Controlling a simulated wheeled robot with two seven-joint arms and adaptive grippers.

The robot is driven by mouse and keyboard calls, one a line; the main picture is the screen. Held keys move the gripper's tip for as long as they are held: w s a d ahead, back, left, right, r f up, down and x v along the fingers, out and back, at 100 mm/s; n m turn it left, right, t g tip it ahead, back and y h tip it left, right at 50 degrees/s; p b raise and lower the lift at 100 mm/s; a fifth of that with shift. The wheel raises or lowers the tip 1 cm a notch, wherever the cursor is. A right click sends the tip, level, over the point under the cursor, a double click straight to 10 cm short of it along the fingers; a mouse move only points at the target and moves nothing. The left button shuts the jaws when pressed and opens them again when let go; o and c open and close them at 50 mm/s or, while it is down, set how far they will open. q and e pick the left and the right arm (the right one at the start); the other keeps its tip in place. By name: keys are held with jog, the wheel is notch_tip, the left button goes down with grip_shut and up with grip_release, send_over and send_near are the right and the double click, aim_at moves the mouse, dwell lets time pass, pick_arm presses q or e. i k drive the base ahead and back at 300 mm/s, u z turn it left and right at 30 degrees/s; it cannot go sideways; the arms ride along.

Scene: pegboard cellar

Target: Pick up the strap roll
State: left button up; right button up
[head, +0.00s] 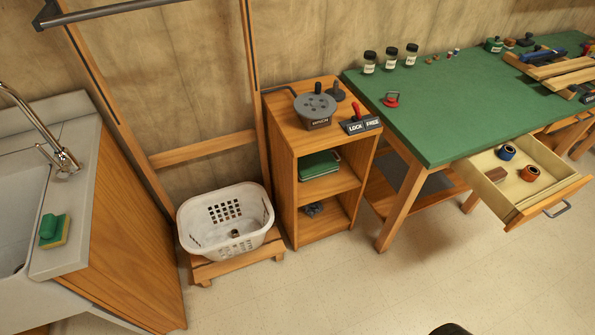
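An open drawer (514,210) under the green-topped workbench holds a blue roll (507,153) and a red-orange roll (530,173), both with dark centres. A small brown block (496,174) lies beside them. I cannot tell for certain which of these is the strap roll. A small dark item (235,233) lies in the white basket, too small to make out. Neither of my grippers shows in the head view. A dark shape at the bottom edge is too cut off to identify.
The green workbench (440,125) carries jars and tools. A wooden cabinet (283,165) with a crank and a lock/free sign stands left of it. A white basket (190,232) sits on a low wooden stand. A sink counter (75,250) is at left. The floor in front is clear.

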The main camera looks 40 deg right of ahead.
aim_at(529, 174)
jog(key=z, duration=2.9)
